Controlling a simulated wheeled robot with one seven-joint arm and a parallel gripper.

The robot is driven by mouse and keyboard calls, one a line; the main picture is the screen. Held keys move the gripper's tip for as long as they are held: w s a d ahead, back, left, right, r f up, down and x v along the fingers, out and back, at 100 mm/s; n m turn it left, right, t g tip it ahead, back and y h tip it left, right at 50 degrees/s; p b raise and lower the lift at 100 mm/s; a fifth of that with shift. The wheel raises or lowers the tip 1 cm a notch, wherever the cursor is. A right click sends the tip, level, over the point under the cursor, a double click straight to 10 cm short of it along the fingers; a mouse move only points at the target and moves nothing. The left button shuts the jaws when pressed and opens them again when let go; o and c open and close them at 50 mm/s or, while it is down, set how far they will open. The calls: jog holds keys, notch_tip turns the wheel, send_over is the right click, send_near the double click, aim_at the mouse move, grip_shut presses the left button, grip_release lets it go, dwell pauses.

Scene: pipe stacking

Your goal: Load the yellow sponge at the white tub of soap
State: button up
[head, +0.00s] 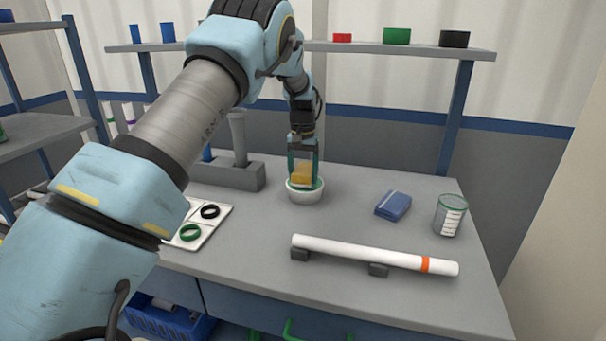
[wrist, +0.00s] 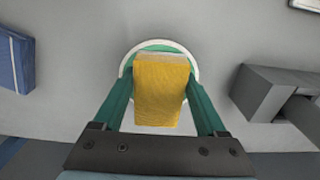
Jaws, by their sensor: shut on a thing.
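The yellow sponge (head: 302,174) is upright between the green fingers of my gripper (head: 303,166), which is shut on it. The sponge (wrist: 161,90) also shows in the wrist view, with a finger on either side. The white tub (head: 305,194) stands on the bench directly below. In the wrist view its white rim (wrist: 124,68) and some green inside show around the sponge. The sponge's lower end is at or just over the tub's mouth. I cannot tell whether it touches the soap.
A white pipe with an orange band (head: 370,254) rests on dark supports at the front. A blue block (head: 393,205) and a clear jar (head: 449,214) stand to the right. A grey fixture (head: 228,173) and a tray with rings (head: 205,222) are to the left.

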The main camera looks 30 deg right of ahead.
aim_at(303, 172)
jog(key=shift+f, duration=0.6)
dwell(1.6)
jog(key=shift+r, duration=0.15)
jog(key=shift+r+p, duration=2.3)
jog(key=shift+r, duration=1.2)
jog(key=shift+s+a+f, duration=0.1)
